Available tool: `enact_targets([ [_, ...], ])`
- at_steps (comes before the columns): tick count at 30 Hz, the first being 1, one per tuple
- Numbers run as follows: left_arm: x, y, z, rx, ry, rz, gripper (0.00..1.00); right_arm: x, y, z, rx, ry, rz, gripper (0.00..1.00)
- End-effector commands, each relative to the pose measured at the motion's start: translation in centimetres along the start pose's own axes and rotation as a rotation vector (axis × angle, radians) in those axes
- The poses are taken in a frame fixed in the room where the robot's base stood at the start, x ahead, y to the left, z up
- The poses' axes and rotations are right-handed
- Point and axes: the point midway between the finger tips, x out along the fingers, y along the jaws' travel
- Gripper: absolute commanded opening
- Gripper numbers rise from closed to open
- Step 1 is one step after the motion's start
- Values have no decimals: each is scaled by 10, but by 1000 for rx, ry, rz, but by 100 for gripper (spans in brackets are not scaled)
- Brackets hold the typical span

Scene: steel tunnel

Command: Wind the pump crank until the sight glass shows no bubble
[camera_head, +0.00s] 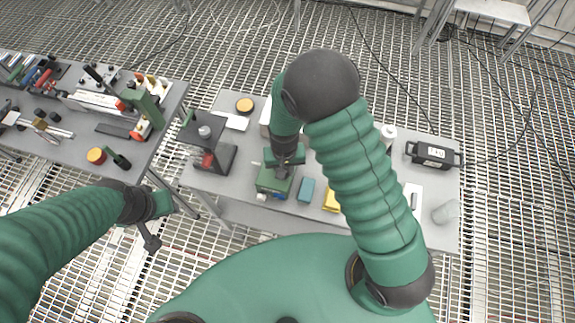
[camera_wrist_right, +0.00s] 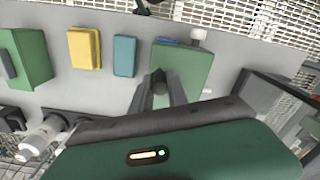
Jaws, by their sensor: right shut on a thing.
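The green pump box (camera_head: 275,181) sits on the grey table in the head view and also shows in the right wrist view (camera_wrist_right: 189,68). My right gripper (camera_head: 283,170) points down over it. In the right wrist view my right gripper (camera_wrist_right: 159,90) is shut on a dark crank knob (camera_wrist_right: 158,76) at the box's edge. The crank arm is hidden by the fingers. A white cap (camera_wrist_right: 198,34) and a blue part stand at the box's far side; I cannot make out a bubble. My left gripper (camera_head: 151,240) hangs empty over the grating, its opening unclear.
A blue block (camera_head: 306,189) and a yellow block (camera_head: 331,201) lie beside the pump. A dark stand (camera_head: 214,157) is to its left. A black case (camera_head: 432,154) and a clear cup (camera_head: 446,211) are at the right. A cluttered second table (camera_head: 75,150) stands at the left.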

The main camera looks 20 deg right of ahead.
Motion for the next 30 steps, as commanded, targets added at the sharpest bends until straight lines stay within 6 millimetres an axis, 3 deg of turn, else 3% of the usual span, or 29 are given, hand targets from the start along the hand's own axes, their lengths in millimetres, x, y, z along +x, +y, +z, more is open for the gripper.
enact_targets([
  [18, -27, 0, -6, 0, 0, 0, 36, -2, -26, 3, 571, 5, -2, 0],
  [30, -38, 0, -9, 0, 0, 0, 36, -1, -36, 1, 813, 5, -3, 0],
])
